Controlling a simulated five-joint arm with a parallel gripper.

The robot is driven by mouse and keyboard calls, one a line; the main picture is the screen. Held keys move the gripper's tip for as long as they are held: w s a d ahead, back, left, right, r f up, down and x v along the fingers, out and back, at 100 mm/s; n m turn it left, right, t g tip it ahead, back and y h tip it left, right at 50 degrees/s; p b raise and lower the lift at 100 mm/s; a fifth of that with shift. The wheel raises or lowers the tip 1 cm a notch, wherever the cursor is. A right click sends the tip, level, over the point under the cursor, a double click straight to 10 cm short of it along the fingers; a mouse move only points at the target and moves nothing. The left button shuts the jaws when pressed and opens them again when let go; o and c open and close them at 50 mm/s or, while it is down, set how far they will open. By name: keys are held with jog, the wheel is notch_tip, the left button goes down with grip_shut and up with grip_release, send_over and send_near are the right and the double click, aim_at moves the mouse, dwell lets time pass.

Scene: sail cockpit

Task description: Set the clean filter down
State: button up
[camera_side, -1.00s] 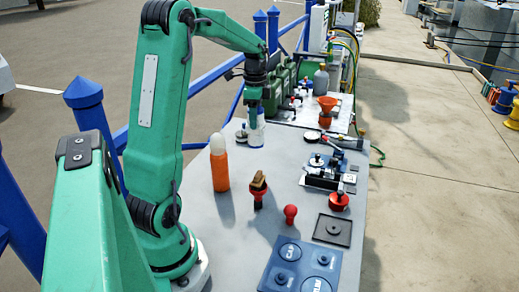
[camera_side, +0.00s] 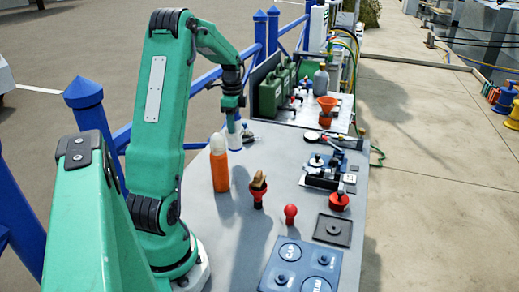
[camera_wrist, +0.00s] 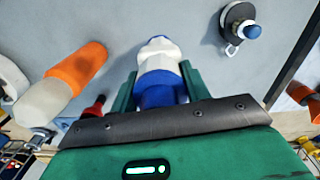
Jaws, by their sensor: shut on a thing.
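My gripper (camera_side: 233,113) is low over the far left part of the grey table, just behind the orange bottle. It is shut on a white and blue filter (camera_wrist: 160,70), which sits between the two green fingers in the wrist view. In the side view the filter (camera_side: 234,136) hangs below the fingers, close to the table top. I cannot tell whether its lower end touches the table.
An orange bottle with a pale top (camera_side: 219,165) stands close by. A small dark fitting with a blue knob (camera_wrist: 240,28) is near the filter. A brush with a red handle (camera_side: 258,190), a red knob (camera_side: 290,213) and a blue tray (camera_side: 325,262) are nearer. The table's middle is clear.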

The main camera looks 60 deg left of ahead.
jog(key=shift+s+a+f, duration=0.25)
jog(key=shift+a+f, duration=0.15)
jog(key=shift+a, duration=0.3)
jog(key=shift+s+a+f, duration=0.25)
jog(key=shift+a+f, duration=0.15)
jog(key=shift+a, duration=0.25)
jog(key=shift+f, duration=0.1)
jog(key=shift+f, duration=1.9)
jog(key=shift+f, duration=0.1)
jog(key=o, duration=1)
jog(key=shift+o, duration=0.2)
notch_tip(320, 180, up, 12)
jog(key=shift+d, duration=0.1)
